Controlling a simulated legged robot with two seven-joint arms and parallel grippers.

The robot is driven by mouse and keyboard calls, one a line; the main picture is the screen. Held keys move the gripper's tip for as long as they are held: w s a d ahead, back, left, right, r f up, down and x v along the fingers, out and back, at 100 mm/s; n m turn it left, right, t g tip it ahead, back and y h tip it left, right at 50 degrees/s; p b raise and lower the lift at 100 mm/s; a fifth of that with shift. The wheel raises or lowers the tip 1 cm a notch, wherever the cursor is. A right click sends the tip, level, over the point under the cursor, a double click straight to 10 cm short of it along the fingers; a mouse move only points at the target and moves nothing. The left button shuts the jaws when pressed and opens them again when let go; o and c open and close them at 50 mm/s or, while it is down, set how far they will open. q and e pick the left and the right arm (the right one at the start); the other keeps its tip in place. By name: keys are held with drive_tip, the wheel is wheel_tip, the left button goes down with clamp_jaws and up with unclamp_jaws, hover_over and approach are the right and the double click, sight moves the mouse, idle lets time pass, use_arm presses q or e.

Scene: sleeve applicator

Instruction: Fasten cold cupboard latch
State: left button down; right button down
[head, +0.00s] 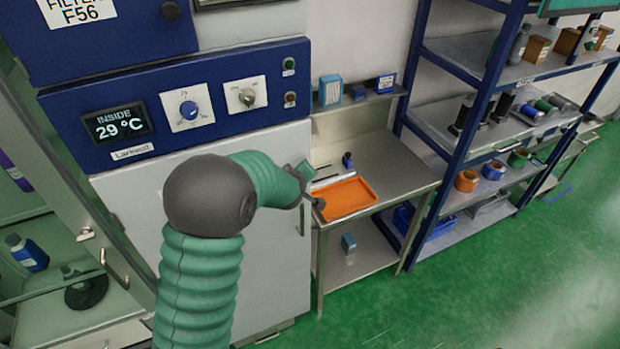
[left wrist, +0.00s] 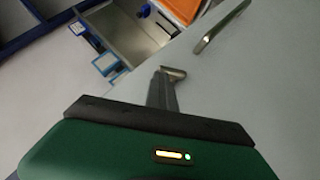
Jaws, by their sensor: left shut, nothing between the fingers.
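A pale cupboard door (head: 285,240) stands below a blue control panel whose display (head: 105,124) reads INSIDE 29 °C. My left arm reaches across this door, and my left gripper (head: 304,180) is at its right edge, partly hidden by the wrist. In the left wrist view the gripper (left wrist: 168,82) is shut and empty, in front of the pale door surface. A metal bar handle (left wrist: 221,27) on that surface is apart from the fingertips in the picture. A small latch-like fitting (head: 86,234) and a bar handle (head: 114,269) sit on the left cupboard. I cannot tell which latch is the task's.
A steel bench (head: 390,160) with an orange tray (head: 346,198) stands right of the cupboard. A blue shelving rack (head: 480,85) holds bottles and tape rolls. Bottles (head: 28,252) stand inside the left cupboard. The green floor (head: 480,280) is clear at the lower right.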

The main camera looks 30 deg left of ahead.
use_arm(q)
drive_tip(key=shift+w+d+f, duration=0.15)
drive_tip(key=shift+w+d, duration=0.35)
use_arm(e)
drive_tip(key=shift+w+d+f, duration=0.25)
drive_tip(key=shift+d, duration=0.15)
use_arm(q)
drive_tip(key=shift+w+b, duration=0.1)
drive_tip(key=shift+b, duration=0.2)
use_arm(e)
drive_tip(key=shift+a+f, duration=0.15)
use_arm(q)
drive_tip(key=shift+w+d+f, duration=0.1)
drive_tip(key=shift+w+d, duration=0.1)
drive_tip(key=shift+d, duration=0.05)
use_arm(e)
drive_tip(key=shift+f, duration=0.15)
